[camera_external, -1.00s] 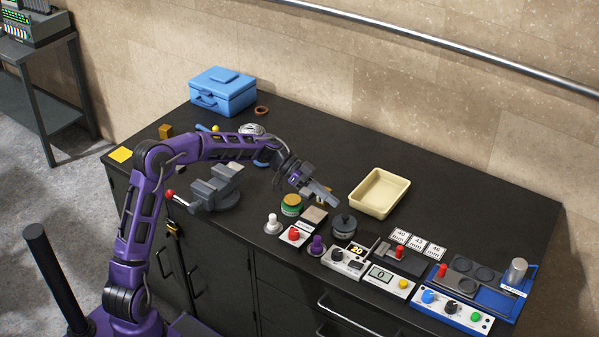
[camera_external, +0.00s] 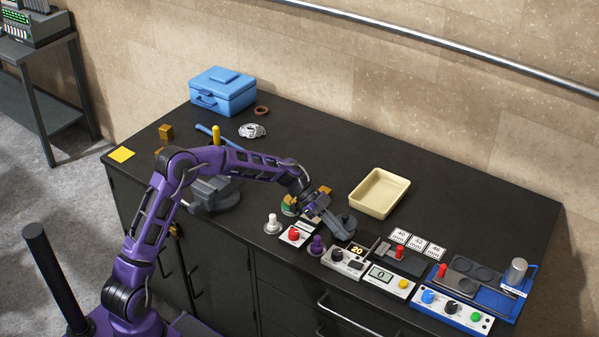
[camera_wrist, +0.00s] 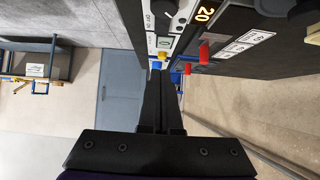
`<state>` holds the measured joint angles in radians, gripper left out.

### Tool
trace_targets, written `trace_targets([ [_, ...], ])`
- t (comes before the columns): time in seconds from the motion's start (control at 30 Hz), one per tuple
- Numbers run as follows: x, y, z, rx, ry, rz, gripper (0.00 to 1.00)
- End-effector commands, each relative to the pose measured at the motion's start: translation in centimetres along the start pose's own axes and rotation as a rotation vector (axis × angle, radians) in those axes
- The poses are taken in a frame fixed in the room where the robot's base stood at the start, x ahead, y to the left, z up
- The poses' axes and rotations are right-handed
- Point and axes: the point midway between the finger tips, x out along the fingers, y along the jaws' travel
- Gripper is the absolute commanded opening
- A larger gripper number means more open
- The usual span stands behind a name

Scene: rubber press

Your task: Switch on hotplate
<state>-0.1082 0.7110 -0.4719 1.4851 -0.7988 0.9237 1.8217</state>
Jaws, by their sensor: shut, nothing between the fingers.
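A white control unit (camera_external: 346,262) near the front edge of the bench has a black knob (camera_external: 338,254) and a lit display reading 20. It looks like the hotplate's panel; no hotplate label is readable. The knob (camera_wrist: 163,8) and display (camera_wrist: 204,13) also show at the top of the wrist view. My gripper (camera_external: 345,236) is shut and empty, its fingers pointing down and right, just behind and above this unit. In the wrist view my gripper (camera_wrist: 161,73) points toward the panels. Contact with the unit cannot be told.
A unit with a red button (camera_external: 294,233), a white knob (camera_external: 272,225) and a purple piece (camera_external: 317,245) stand left of the panel. A counter unit (camera_external: 388,281) and a blue station (camera_external: 455,309) stand right. A cream tray (camera_external: 393,178) lies behind; the bench's back right is clear.

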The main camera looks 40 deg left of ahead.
Motion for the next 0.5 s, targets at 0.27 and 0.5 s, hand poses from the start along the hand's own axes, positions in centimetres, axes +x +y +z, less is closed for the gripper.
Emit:
trace_targets([
  [0.27,6.1,0.1,-0.1,-0.002,0.000,0.004,0.00],
  [0.5,8.3,0.0,2.2,-0.003,0.001,0.001,0.00],
])
